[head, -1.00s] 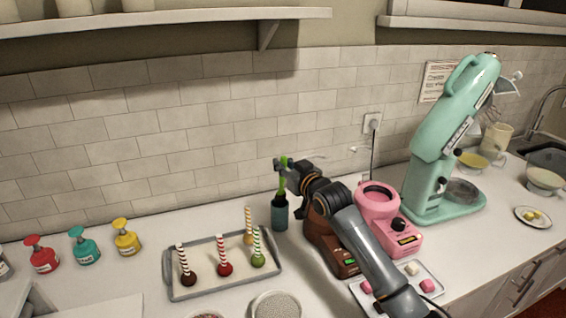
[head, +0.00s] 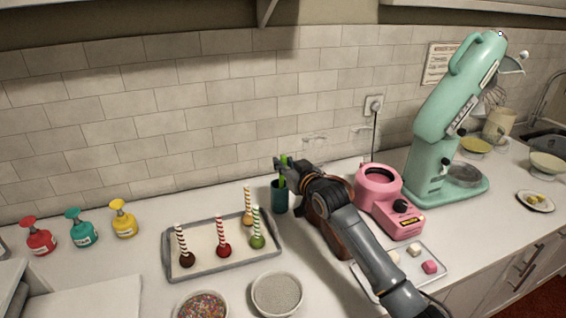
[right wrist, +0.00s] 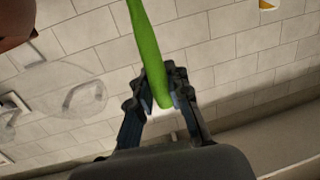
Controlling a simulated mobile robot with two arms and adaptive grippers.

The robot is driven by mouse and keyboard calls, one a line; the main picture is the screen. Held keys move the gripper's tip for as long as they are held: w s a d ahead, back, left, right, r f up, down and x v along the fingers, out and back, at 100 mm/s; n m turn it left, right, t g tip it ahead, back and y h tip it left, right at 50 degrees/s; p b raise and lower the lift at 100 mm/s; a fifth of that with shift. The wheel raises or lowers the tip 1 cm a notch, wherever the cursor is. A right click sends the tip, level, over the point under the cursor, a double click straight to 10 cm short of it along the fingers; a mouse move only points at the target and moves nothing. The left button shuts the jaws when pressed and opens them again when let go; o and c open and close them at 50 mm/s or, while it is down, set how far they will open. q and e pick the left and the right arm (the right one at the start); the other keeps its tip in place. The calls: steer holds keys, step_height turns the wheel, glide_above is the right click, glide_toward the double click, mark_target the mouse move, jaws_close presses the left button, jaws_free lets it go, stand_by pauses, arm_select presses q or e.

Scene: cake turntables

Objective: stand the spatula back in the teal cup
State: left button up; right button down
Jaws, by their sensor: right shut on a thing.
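The green spatula (head: 283,161) is held upright by my right gripper (head: 284,166) in the head view. The teal cup (head: 279,199) stands on the counter directly below the gripper. The spatula's lower end meets the cup's mouth and looks to be inside it; how deep is hidden. In the right wrist view, the fingers (right wrist: 161,98) are shut on the green spatula (right wrist: 148,50), which runs up out of the frame. The cup does not show there. My left gripper is in neither view.
A tray (head: 172,270) with several striped-stick treats stands left of the cup. The pink machine (head: 378,190) is close on the right, with the teal mixer (head: 440,130) beyond. Bowls (head: 277,294) stand in front. The counter between cup and wall is clear.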

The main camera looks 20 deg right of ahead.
steer(key=c, duration=1.2)
jaws_free()
steer(key=v, duration=1.2)
steer(key=shift+f, duration=0.1)
